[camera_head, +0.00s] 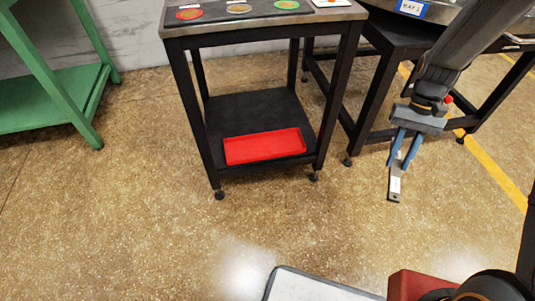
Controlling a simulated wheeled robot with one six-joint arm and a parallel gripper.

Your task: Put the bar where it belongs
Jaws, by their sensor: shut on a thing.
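My gripper (404,160) is at the right, pointing down, with its blue fingers shut on a flat grey metal bar (394,190). The bar hangs below the fingers, slightly tilted, and has a white label on its face. The label's writing is too small to read. The bar shows against the speckled floor, to the right of the dark table with a lower shelf (240,110). A red tray (264,146) lies on that shelf near its front edge and looks empty. The table top (210,31) carries red, tan and green round markers, each with a disc on it.
A second dark table (372,85) stands behind my arm, with a blue-and-white sign (412,7) whose text is hard to read. A green bench (60,97) is at the left. The floor in front is clear. A pale panel (310,287) shows at the bottom.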

